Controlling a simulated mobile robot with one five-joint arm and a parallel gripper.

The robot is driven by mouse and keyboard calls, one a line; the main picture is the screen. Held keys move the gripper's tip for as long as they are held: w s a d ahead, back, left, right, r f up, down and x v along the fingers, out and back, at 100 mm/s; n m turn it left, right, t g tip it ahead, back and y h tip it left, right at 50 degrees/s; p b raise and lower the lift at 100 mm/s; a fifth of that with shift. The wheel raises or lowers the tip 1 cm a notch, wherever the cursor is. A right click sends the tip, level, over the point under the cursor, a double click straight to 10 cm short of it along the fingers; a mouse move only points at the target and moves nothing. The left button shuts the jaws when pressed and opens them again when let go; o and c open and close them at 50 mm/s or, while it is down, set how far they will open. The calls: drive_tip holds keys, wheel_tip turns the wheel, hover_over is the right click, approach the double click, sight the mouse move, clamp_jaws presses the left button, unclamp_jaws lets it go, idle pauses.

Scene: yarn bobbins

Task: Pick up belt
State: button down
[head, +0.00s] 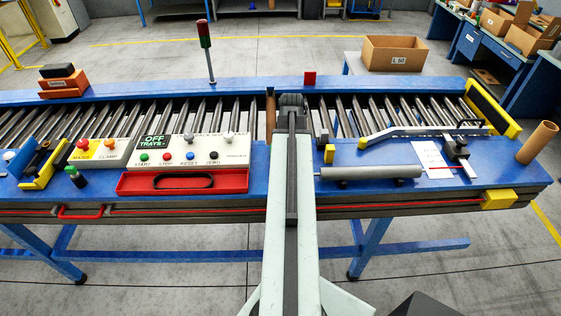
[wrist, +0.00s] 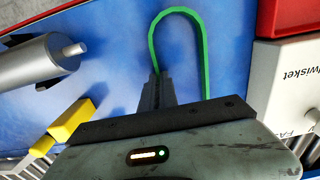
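A green belt (wrist: 178,12) forms a long loop on the blue table top in the wrist view. Its curved end is clear; its other end is hidden behind my gripper's body. My gripper (wrist: 158,76) has its dark fingers close together on the loop's left strand, and that strand runs in at the fingertips. In the head view the arm hides the green belt, and my gripper (head: 291,102) shows only from above and behind. A black belt (head: 184,181) lies in a red tray (head: 240,183) left of the arm.
A grey roller (head: 370,172) with a shaft lies right of the arm, beside a yellow block (head: 329,154). A button panel (head: 190,150) stands left, behind the tray. The roller conveyor (head: 228,117) runs along the back. A cardboard tube (head: 537,142) stands far right.

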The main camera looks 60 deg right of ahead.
wheel_tip(320, 180, up, 10)
drive_tip(key=p, duration=1)
drive_tip(key=shift+w, duration=0.1)
